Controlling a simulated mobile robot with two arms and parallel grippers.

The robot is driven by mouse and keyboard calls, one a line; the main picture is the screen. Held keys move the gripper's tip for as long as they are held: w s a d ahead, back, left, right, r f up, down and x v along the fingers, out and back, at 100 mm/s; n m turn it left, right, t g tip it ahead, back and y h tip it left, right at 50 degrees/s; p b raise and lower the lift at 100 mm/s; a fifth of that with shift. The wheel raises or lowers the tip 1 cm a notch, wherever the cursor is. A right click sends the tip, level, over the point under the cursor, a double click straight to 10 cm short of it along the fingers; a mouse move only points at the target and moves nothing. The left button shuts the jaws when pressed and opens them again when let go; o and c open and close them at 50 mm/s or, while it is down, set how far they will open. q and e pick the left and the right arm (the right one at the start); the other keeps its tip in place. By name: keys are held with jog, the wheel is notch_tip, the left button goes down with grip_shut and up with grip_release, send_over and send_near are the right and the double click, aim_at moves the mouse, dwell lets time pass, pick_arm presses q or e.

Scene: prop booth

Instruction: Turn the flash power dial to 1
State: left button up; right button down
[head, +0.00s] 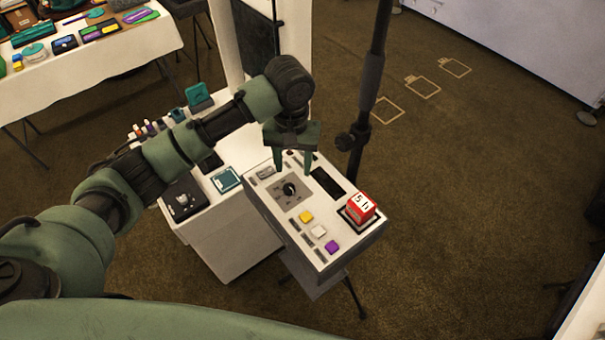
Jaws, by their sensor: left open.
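The flash power dial (289,189) is a small black knob on a grey square plate, on the sloped white top of a control box (284,228). The marks around the dial are too small to read. My left gripper (292,168) is open and points down over the box, just behind the dial in the picture. Its two green fingers are apart with nothing between them. I cannot tell whether the fingertips touch the panel. My right gripper is not in view.
Yellow (306,216), white (318,231) and purple (332,247) buttons sit in front of the dial. A black stand pole (371,80) rises close behind. A white cabinet (225,238) adjoins at left. Carpet at right is open.

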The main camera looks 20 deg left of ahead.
aim_at(289, 187)
pick_arm(q)
jog(key=s+f, duration=0.1)
jog(key=s+a+f+p, duration=0.1)
jog(key=f, duration=0.1)
jog(key=shift+a+f, duration=0.2)
jog(key=f, duration=0.1)
jog(key=f+p, duration=0.1)
jog(key=f, duration=0.1)
jog(key=shift+w+d, duration=0.2)
jog(key=shift+w, duration=0.15)
jog(key=shift+w+d+f, duration=0.1)
jog(key=shift+f, duration=0.05)
jog(key=c, duration=0.7)
grip_shut()
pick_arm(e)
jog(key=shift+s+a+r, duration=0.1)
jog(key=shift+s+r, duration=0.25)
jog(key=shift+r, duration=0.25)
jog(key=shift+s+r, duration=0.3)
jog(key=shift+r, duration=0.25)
